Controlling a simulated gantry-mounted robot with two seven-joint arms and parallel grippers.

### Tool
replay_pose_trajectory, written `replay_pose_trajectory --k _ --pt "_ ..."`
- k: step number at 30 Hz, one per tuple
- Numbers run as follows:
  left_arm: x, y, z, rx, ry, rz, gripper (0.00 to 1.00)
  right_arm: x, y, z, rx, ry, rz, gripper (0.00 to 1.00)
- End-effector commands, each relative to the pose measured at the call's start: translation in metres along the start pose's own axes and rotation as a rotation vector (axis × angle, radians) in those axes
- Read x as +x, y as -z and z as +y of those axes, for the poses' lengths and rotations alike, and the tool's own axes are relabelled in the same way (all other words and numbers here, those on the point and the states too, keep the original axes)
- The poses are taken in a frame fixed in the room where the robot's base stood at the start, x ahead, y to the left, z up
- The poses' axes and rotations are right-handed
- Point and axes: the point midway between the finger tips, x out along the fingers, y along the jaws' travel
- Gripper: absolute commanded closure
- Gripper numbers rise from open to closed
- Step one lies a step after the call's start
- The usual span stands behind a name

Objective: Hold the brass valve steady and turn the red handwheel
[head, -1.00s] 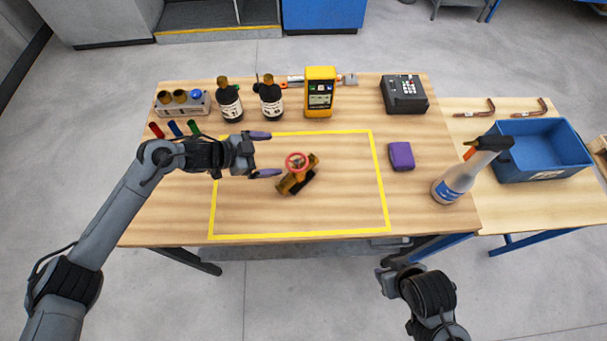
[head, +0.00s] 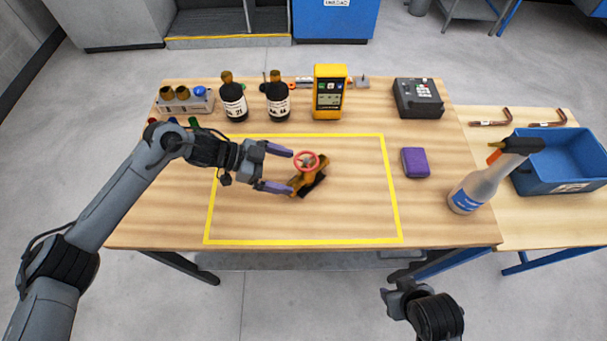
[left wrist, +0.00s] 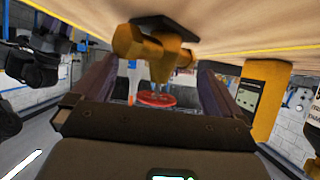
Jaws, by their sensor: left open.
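The brass valve (head: 311,181) lies inside the yellow-taped area of the table, on a dark base. Its red handwheel (head: 304,161) sits on its upper left side. My left gripper (head: 282,169) is open just left of the valve, with its purple fingertips close to it and pointing at it. In the left wrist view the valve body (left wrist: 155,47) and the red handwheel (left wrist: 156,99) show ahead, between the two spread fingers. I cannot tell whether a finger touches the valve. My right gripper (head: 393,297) is off the table's front edge, away from the valve; its fingers are not clear.
Two dark bottles (head: 278,98), a yellow meter (head: 329,92) and a grey device (head: 418,97) stand along the back. A purple block (head: 415,162) and a spray bottle (head: 478,184) are at the right. A blue bin (head: 562,176) is on the side table. The taped area is otherwise clear.

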Motion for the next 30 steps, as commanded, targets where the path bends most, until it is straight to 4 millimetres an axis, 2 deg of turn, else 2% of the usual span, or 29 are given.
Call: replay_pose_trajectory --k 1,12,26,30 --pt "0.012 -0.008 0.002 -0.002 -0.003 -0.006 0.00 0.008 -0.003 0.000 0.000 0.000 0.000 0.57" --pt "0.042 -0.005 0.001 -0.004 -0.002 -0.006 0.00 0.007 -0.002 -0.001 0.003 0.002 0.000 0.57" --pt "0.047 -0.005 0.001 -0.004 0.000 -0.006 0.00 0.007 -0.002 -0.003 0.009 0.007 0.001 0.57" --pt "0.046 -0.004 0.001 -0.003 0.000 -0.006 0.21 0.007 -0.002 -0.003 0.009 0.007 0.001 0.57"
